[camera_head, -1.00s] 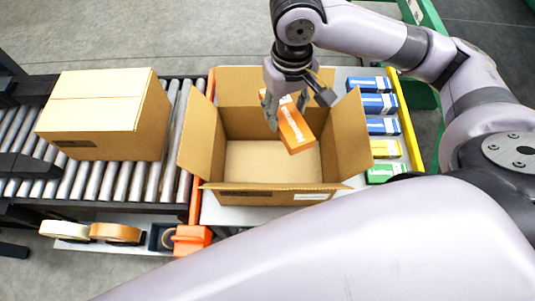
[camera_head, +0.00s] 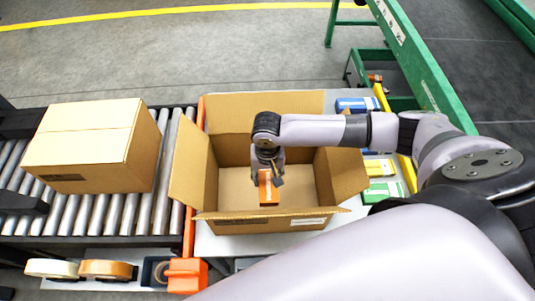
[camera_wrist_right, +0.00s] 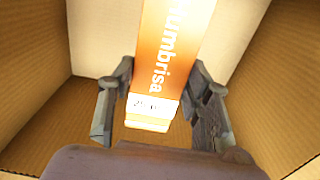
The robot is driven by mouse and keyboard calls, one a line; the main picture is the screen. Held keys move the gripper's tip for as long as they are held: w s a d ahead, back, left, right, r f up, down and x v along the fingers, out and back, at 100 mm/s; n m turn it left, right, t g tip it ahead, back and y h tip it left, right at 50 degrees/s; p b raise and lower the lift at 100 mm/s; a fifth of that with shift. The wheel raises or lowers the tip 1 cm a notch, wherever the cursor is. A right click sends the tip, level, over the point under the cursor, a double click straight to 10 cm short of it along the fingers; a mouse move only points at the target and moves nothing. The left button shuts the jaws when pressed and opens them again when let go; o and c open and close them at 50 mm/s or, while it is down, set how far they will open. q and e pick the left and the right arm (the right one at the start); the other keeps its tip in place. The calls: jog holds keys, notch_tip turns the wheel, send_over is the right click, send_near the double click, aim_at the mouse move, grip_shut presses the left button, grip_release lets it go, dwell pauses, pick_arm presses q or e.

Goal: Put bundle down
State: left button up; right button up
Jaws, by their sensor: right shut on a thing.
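The bundle is an orange and white carton (camera_head: 268,190) with printed lettering. My right gripper (camera_head: 267,168) is shut on it and holds it upright inside the open cardboard box (camera_head: 345,172). The right wrist view shows the orange carton (camera_wrist_right: 172,55) between the two dark fingers of my right gripper (camera_wrist_right: 160,105), with the box walls around. I cannot tell whether the carton touches the box floor. My left gripper is not in view.
A closed cardboard box (camera_head: 85,145) stands on the roller conveyor (camera_head: 165,190) at left. Blue, yellow and green cartons (camera_head: 382,192) lie right of the open box, beside a yellow rail (camera_head: 408,160). Tape rolls (camera_head: 105,270) sit at front left.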

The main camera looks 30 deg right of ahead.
notch_tip(320, 180, down, 12)
jog(key=shift+r, duration=0.1)
dwell(0.5)
jog(key=o, duration=1.2)
notch_tip(320, 180, up, 12)
jog(key=shift+r, duration=0.1)
